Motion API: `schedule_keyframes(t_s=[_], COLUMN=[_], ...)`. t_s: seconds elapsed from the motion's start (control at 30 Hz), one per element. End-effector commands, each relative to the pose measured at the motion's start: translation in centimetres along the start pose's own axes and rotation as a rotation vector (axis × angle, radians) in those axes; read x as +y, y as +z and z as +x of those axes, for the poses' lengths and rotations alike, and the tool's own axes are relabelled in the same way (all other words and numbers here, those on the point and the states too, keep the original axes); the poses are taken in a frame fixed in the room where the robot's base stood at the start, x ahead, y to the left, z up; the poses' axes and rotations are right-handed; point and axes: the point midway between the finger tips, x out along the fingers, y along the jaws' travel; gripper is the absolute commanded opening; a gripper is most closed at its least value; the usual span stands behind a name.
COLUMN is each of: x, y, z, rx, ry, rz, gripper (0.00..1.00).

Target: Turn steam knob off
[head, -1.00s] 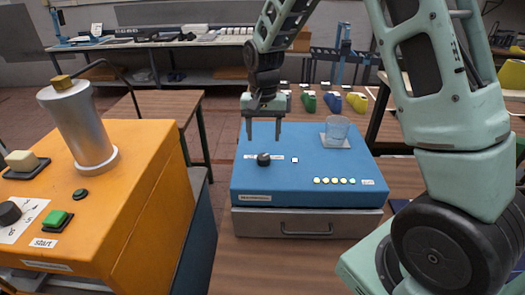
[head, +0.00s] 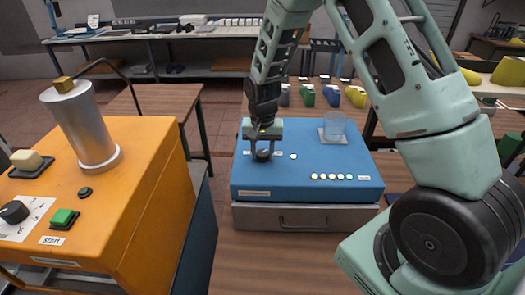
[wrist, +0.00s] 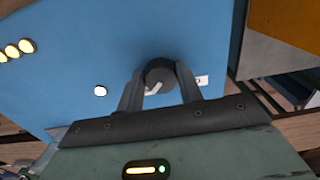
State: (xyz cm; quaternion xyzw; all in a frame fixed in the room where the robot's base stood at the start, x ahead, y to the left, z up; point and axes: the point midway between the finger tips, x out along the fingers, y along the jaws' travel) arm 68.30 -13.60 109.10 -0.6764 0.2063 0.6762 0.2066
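The blue machine (head: 300,165) stands on the table in the middle of the head view. A dark round knob (head: 263,155) sits at the left of its top face. In the wrist view the knob (wrist: 160,75) has a pale pointer mark and a small white label beside it. My gripper (head: 263,154) points down over this knob, one finger on each side; it also shows in the wrist view (wrist: 160,72). The fingers are close to the knob's sides, but I cannot tell if they press on it. The label's lettering is not readable.
A clear beaker (head: 334,127) stands on a pale pad at the machine's back right. Lit round buttons (head: 332,177) line its front edge. An orange machine (head: 140,180) with a metal cylinder (head: 82,125) and another dark knob (head: 13,211) is on the left.

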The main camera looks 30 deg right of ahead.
Motion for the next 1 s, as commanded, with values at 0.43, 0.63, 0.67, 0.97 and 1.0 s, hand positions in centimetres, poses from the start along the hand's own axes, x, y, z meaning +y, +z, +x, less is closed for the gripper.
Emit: schedule_keyframes(t_s=[0.43,0.63,0.67,0.97,1.0], x=[0.05,0.09,0.10,0.26,0.28], y=[-0.02,0.00,-0.01,-0.10,-0.10], z=[0.04,0.12,0.12,0.07,0.06], rx=[0.000,-0.001,0.000,0.000,0.000], ry=[0.000,0.000,0.000,0.000,0.000], rz=[-0.057,-0.184,-0.209,-0.488,-0.526], gripper=[0.14,0.14,0.14,0.14,0.14])
